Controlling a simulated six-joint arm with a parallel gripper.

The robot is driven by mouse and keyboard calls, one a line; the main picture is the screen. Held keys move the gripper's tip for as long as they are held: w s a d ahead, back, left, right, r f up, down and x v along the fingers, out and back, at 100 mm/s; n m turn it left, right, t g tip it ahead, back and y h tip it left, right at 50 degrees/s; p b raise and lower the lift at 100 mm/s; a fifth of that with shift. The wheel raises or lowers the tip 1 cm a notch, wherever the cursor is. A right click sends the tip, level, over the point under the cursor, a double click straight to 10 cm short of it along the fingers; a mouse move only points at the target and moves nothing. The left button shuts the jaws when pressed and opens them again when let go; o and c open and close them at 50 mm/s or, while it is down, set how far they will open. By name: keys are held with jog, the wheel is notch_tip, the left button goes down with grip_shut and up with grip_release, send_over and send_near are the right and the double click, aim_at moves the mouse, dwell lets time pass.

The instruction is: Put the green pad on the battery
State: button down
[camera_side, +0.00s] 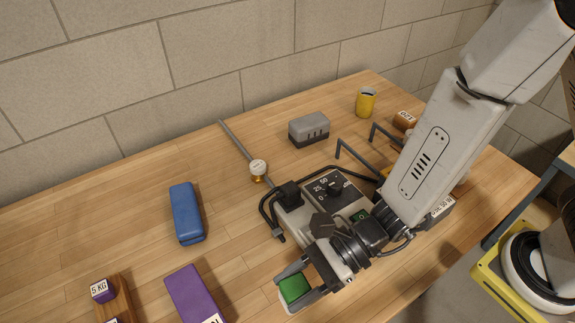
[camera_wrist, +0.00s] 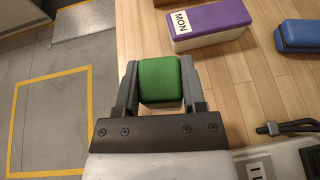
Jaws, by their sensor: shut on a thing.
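The green pad (camera_side: 294,288) is a rounded green block with a pale lower layer, near the front edge of the wooden table. My gripper (camera_side: 303,289) is shut on it, one finger on each side. In the wrist view my gripper (camera_wrist: 159,88) also has the green pad (camera_wrist: 158,78) between its fingers; I cannot tell whether it touches the table. No thing is clearly marked as the battery.
Table between blue case and rod is clear.

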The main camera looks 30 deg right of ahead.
jog(key=w+d+r+m+t+h, duration=0.1)
jog(key=w+d+r+m+t, duration=0.15)
jog(key=w+d, duration=0.45)
jog(key=w+d+r+m+t+h, duration=0.25)
jog(key=w+d+t, duration=0.2)
jog(key=w, duration=0.55)
jog(key=w+d+r+m+t+h, duration=0.2)
jog(key=w+d+m, duration=0.1)
jog(key=d, duration=0.7)
jog(key=w+d+r+m+t+h, duration=0.2)
jog(key=w+d, duration=0.4)
jog(key=d, duration=0.4)
jog(key=shift+d+r+m+h, duration=0.35)
jog(key=shift+r+m+h, duration=0.1)
jog(key=shift+m, duration=0.75)
jog(key=shift+w, duration=0.1)
